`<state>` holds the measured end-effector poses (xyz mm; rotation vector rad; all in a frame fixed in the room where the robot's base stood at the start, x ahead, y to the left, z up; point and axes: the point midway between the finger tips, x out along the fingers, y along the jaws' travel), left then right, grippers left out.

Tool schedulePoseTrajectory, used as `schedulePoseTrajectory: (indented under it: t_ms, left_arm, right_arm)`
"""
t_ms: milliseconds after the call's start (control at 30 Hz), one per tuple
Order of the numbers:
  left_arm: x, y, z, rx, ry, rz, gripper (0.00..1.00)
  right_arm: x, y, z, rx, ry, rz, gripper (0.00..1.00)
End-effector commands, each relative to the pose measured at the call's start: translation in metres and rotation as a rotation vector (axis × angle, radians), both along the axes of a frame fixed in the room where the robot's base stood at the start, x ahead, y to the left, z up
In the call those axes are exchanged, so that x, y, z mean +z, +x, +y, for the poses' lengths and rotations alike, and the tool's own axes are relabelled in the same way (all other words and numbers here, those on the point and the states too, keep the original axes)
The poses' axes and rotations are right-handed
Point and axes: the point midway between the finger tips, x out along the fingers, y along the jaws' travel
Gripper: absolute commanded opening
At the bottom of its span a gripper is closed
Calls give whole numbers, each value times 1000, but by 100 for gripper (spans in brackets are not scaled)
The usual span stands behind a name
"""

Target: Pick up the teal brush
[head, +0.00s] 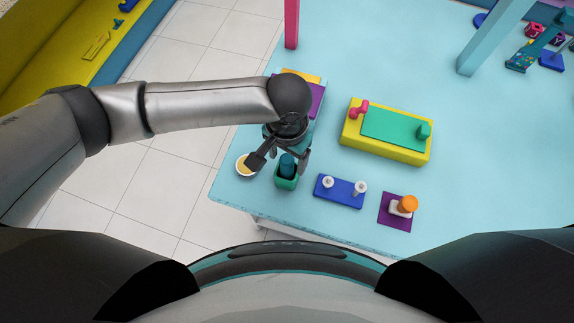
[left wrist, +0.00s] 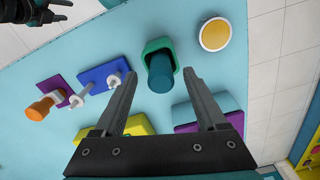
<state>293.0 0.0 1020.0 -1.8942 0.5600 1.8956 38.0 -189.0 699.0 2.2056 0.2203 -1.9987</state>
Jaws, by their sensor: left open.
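The teal brush (head: 287,164) stands upright in a green holder (head: 286,182) near the front left edge of the light blue table. In the left wrist view the brush (left wrist: 161,74) shows as a dark teal cylinder rising from the green holder (left wrist: 150,46). Any bristles are hidden inside the holder. My left gripper (head: 279,162) is open and above the holder, with a finger on either side of the brush in the picture. In the left wrist view the brush lies between the fingertips of my left gripper (left wrist: 161,76). I cannot tell whether they touch it.
A white bowl with yellow contents (head: 245,165) is left of the holder. A blue tray with two white pieces (head: 340,193) and a purple mat with an orange-topped object (head: 398,219) are to the right. A yellow block with a green top (head: 415,152) lies behind. Dark fingers show at the left wrist view's upper left.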

Motion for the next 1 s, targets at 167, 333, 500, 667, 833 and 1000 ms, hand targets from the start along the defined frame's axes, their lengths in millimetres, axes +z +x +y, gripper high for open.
schedulePoseTrajectory:
  t_ms: [167, 333, 500, 667, 833, 1000]
  left_arm:
    - [-25, 1, 0, -1, 1, 0, 74]
    - [-32, 2, 0, -1, 0, -1, 74]
    - [-32, 2, 0, -1, -1, -1, 73]
    - [-32, 2, 0, -1, -1, -1, 55]
    - [-32, 2, 0, -1, -1, -1, 36]
    - [-31, 2, 0, -1, -1, -1, 16]
  right_arm:
    - [-2, 0, 0, 1, 0, 0, 50]
    - [-2, -1, 0, 1, 0, 1, 50]
    - [-2, -1, 0, 1, -1, 2, 50]
    - [-2, -3, 0, 1, 0, 4, 50]
    - [-2, -4, 0, 1, -1, 7, 50]
    - [-2, -4, 0, 0, -1, 8, 50]
